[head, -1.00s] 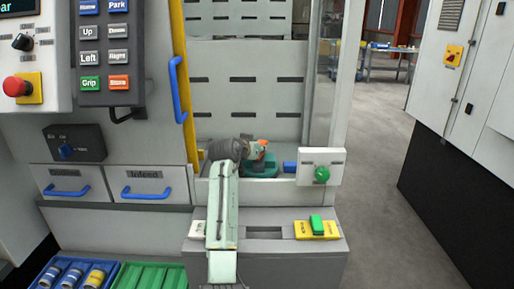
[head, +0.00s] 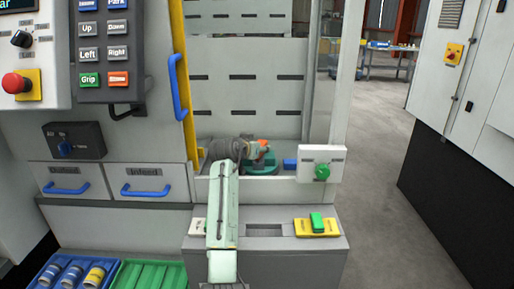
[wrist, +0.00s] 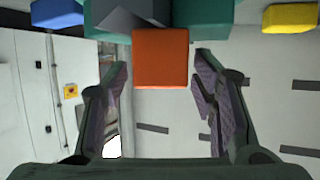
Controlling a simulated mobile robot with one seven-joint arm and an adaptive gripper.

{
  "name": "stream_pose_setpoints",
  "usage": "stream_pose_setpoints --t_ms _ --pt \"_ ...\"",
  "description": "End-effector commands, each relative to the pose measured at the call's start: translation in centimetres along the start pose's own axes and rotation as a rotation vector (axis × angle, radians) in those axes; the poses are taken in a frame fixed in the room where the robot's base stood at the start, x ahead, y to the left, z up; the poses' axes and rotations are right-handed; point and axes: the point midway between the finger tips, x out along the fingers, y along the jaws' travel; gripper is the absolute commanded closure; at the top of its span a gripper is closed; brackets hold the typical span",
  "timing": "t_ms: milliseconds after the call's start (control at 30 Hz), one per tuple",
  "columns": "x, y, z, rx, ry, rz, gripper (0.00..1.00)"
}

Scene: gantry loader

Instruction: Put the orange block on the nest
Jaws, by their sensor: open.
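The orange block (wrist: 160,58) sits between the tips of my open gripper (wrist: 159,72) in the wrist view, with a gap to each finger. Teal and grey shapes lie behind the block at the top of the wrist view. I cannot tell whether the teal fixture is the nest. My gripper's fingers are mostly hidden in the head view.
A blue block (head: 290,164) lies right of the fixture, beside a white box with a green knob (head: 322,172). A yellow upright (head: 187,90) and blue handle (head: 178,87) stand to the left. A yellow plate with a green piece (head: 317,222) lies on the front ledge.

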Motion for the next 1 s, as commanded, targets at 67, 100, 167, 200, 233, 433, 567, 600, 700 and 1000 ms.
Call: stream_pose_setpoints --t_ms 67,100,167,200,233,433,567,600,700,1000 --pt "0.0 0.0 -0.1 0.000 0.000 0.000 0.47" --pt "-0.1 0.0 -0.3 0.000 0.001 0.000 0.47" --pt "-0.3 0.0 -0.9 0.001 0.002 0.000 0.47" --pt "-0.6 0.0 -1.4 0.002 0.002 0.000 0.47" --pt "-0.8 0.0 -1.9 0.002 0.002 0.000 0.47" --pt "-2.3 0.0 -5.6 0.002 0.003 0.000 0.47" --pt "-3.2 0.0 -7.6 0.001 0.003 0.000 0.47" --pt "-3.4 0.0 -8.0 0.001 0.002 0.000 0.47" --pt "-3.7 -0.1 -8.8 0.000 0.000 0.000 0.47" --pt "-3.9 -0.1 -9.2 0.000 0.000 0.000 0.47"
